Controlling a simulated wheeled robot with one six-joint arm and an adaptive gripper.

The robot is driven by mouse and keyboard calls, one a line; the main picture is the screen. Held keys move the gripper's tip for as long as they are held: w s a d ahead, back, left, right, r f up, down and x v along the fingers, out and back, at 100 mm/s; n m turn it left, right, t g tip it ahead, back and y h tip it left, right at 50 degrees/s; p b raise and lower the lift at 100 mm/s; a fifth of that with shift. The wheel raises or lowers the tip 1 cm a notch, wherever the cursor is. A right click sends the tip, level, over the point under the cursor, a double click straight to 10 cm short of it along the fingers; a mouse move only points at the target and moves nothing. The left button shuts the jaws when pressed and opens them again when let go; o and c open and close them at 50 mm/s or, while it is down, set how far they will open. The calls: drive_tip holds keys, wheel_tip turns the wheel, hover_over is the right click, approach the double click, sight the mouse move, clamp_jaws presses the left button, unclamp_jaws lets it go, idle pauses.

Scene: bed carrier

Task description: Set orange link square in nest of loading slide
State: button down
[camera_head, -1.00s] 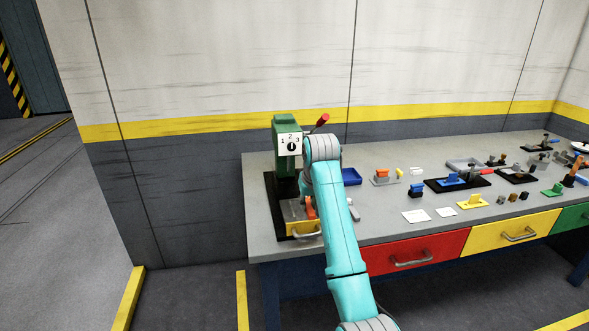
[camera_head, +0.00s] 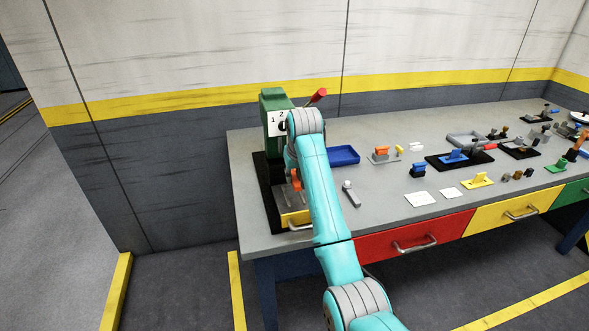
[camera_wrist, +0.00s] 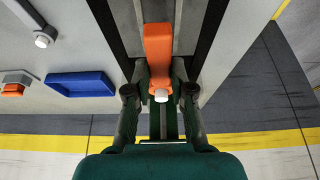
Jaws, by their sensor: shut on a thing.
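The orange link (camera_wrist: 158,48) is held between the dark fingers of my gripper (camera_wrist: 160,78) in the wrist view. It is over or at the grey channel of the loading slide (camera_wrist: 186,22); I cannot tell whether it touches the bottom. In the head view the orange link (camera_head: 297,185) shows just left of my arm, above the slide, whose yellow front (camera_head: 295,218) has a metal handle. My arm hides most of the gripper and part of the slide there. The nest itself is not clearly visible.
The green press (camera_head: 272,118) with a numbered dial and red lever stands behind the slide. A blue tray (camera_head: 343,156) and a grey knobbed handle (camera_head: 350,193) lie right of my arm. Fixtures and small parts fill the bench farther right.

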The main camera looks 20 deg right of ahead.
sight(294, 197)
drive_tip(key=shift+f, duration=3)
drive_tip(key=shift+f, duration=0.2)
drive_tip(key=c, duration=0.9)
unclamp_jaws()
drive_tip(key=v, duration=1.2)
drive_tip(key=shift+s, duration=0.1)
